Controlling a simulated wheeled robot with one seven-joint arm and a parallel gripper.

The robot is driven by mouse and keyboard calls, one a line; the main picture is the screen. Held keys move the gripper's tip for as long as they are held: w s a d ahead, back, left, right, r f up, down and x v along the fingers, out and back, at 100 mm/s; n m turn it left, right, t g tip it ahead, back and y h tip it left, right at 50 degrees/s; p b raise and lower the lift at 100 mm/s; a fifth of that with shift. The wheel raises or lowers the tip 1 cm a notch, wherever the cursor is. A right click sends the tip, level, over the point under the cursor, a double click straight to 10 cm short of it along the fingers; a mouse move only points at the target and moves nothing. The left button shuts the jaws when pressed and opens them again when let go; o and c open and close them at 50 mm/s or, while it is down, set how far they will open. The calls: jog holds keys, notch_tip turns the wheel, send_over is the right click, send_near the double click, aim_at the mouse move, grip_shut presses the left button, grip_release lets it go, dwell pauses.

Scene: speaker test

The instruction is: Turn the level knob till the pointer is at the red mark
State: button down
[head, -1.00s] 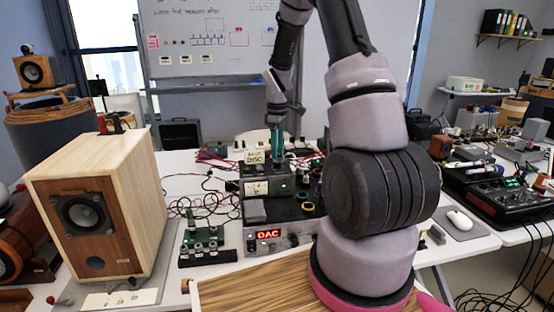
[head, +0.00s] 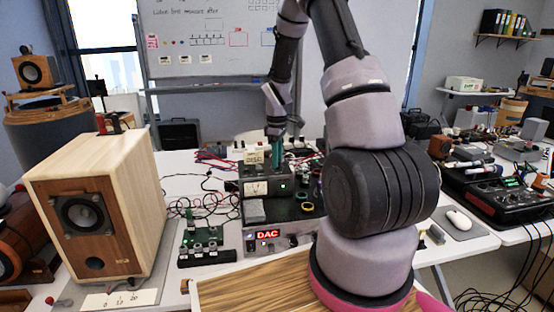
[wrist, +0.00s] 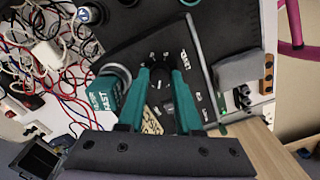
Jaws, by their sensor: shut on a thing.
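My gripper (wrist: 157,76) points down with its two teal fingers shut on a small dark knob (wrist: 159,60), which is mostly hidden between the fingertips in the wrist view. In the head view, my gripper (head: 277,155) stands over the back of the box with a meter (head: 257,188) on the equipment stack. The fingers and the box hide the knob there. I cannot make out the pointer or the red mark in either view. White lettering shows on the dark panel beside the fingers in the wrist view.
A wooden speaker (head: 95,210) stands at the left. A unit with a red DAC display (head: 268,234) is under the box. Loose cables (wrist: 60,75) lie close to the gripper. A teal labelled container (wrist: 103,97) stands beside the fingers. A grey block (wrist: 243,68) is nearby.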

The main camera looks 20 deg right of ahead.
jog(key=m, duration=0.4)
jog(key=shift+m, duration=0.3)
jog(key=m, duration=1)
jog(key=shift+m, duration=2.2)
jog(key=c, duration=0.6)
grip_release()
